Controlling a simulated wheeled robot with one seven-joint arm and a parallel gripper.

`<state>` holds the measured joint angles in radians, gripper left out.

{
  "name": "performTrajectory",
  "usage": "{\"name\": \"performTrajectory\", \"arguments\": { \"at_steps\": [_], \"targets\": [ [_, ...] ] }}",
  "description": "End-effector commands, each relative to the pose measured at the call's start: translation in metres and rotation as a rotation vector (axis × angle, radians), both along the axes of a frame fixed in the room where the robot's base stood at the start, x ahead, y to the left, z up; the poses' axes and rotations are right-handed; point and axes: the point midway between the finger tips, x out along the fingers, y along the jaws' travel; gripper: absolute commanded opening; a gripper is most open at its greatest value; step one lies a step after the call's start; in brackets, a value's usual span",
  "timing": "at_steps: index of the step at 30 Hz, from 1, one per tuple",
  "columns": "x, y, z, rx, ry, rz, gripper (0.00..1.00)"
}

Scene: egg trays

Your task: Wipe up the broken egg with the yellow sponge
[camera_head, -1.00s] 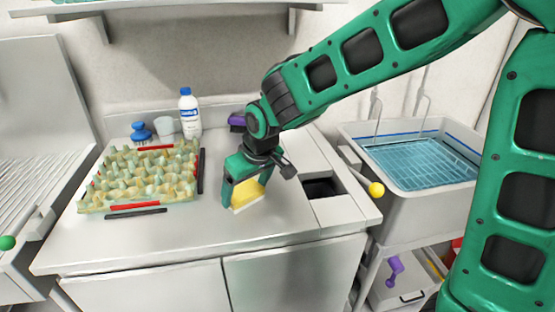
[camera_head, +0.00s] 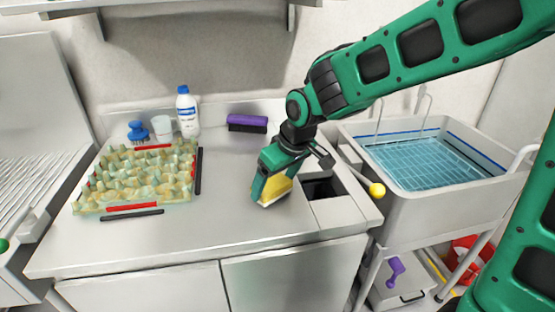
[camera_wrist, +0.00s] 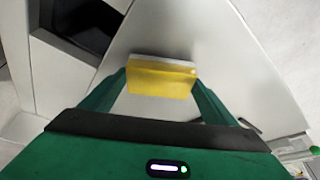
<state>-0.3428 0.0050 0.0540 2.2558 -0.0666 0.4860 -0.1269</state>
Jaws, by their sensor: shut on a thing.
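The yellow sponge (camera_head: 276,188) has a pale underside and is between the fingers of my gripper (camera_head: 268,194), which is shut on it. In the wrist view, the yellow sponge (camera_wrist: 162,78) shows between both green fingers of my gripper (camera_wrist: 160,88). It is at or just above the steel counter (camera_head: 215,225), left of the square opening; I cannot tell whether it touches the surface. I make out no broken egg on the counter in either view.
An egg tray (camera_head: 140,205) fills the counter's left, with red and black bars around it. A blue-capped bottle (camera_head: 188,115), a cup (camera_head: 162,127), a blue scrubber (camera_head: 138,131) and a purple brush (camera_head: 247,123) stand behind. The square opening (camera_head: 322,189) and a sink (camera_head: 400,205) lie right.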

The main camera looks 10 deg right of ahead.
Motion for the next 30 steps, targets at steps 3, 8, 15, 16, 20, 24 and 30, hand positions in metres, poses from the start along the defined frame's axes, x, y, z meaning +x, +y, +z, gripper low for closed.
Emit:
{"name": "performTrajectory", "arguments": {
  "at_steps": [3,8,15,16,20,24,30],
  "targets": [
    [0.001,0.001,0.015,0.002,-0.006,0.001,0.6],
    [0.001,0.002,0.03,0.002,-0.006,0.001,0.6],
    [0.001,0.002,0.052,0.001,-0.006,0.002,0.6],
    [0.001,0.002,0.054,0.002,-0.007,0.002,0.6],
    [0.0,0.002,0.064,0.002,-0.005,0.003,0.6],
    [0.0,0.002,0.067,0.001,-0.004,0.003,0.6],
    [0.0,0.002,0.067,0.001,-0.004,0.003,0.6]
  ]
}}
